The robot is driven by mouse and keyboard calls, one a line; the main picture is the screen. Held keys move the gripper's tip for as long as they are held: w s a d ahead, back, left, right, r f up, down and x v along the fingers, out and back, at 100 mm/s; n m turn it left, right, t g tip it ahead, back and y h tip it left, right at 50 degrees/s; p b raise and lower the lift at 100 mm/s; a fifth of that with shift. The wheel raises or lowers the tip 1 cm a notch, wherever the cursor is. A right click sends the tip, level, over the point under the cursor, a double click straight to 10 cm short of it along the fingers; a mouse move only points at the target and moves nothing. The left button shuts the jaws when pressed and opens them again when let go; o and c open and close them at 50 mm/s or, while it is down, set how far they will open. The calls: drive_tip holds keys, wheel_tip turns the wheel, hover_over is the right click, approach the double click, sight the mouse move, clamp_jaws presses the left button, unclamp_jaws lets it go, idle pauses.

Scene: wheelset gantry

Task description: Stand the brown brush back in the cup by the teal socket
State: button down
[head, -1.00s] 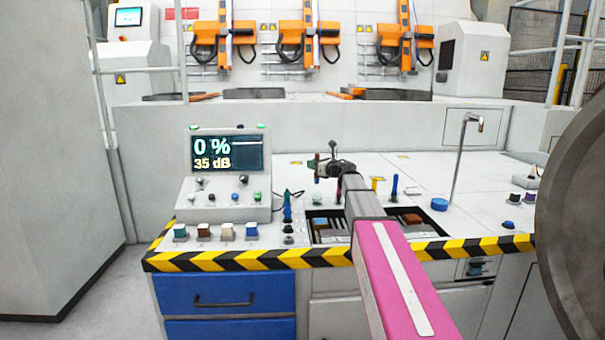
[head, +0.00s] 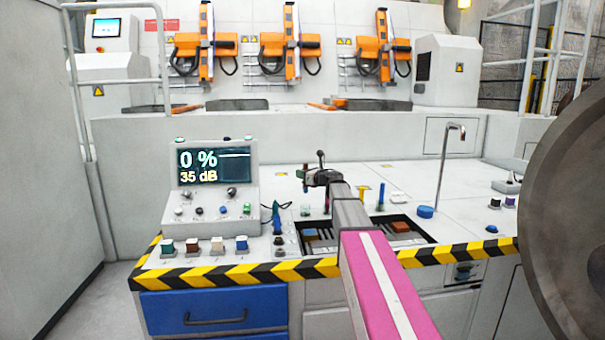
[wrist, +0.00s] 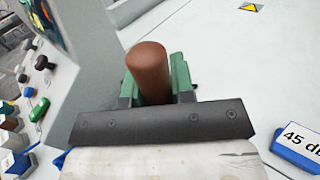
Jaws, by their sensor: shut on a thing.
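My gripper (wrist: 158,85) is shut on the brown brush (wrist: 149,62), whose rounded brown end stands up between the green fingers in the wrist view. In the head view my gripper (head: 312,178) is above the bench, and the brush (head: 305,172) shows small and roughly upright at its left side. A small teal-green piece (head: 305,210) stands on the bench below it; I cannot tell whether it is the cup or the socket. A teal-topped piece (head: 167,247) stands at the left end of the front row. The brush's lower end is hidden in the wrist view.
A console with a screen (head: 213,168) stands to the left. Blue upright tools (head: 277,222), a yellow one (head: 365,193) and a bent metal pipe (head: 443,170) stand on the bench. Recessed trays (head: 400,240) lie near the striped edge. A large grey wheel (head: 565,200) blocks the right.

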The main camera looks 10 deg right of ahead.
wheel_tip(320, 180, down, 9)
drive_tip(key=shift+r, duration=0.15)
idle(0.9)
drive_tip(key=c, duration=0.9)
unclamp_jaws()
drive_tip(key=v, duration=1)
drive_tip(key=shift+s+d, duration=0.25)
drive_tip(key=shift+s, duration=0.05)
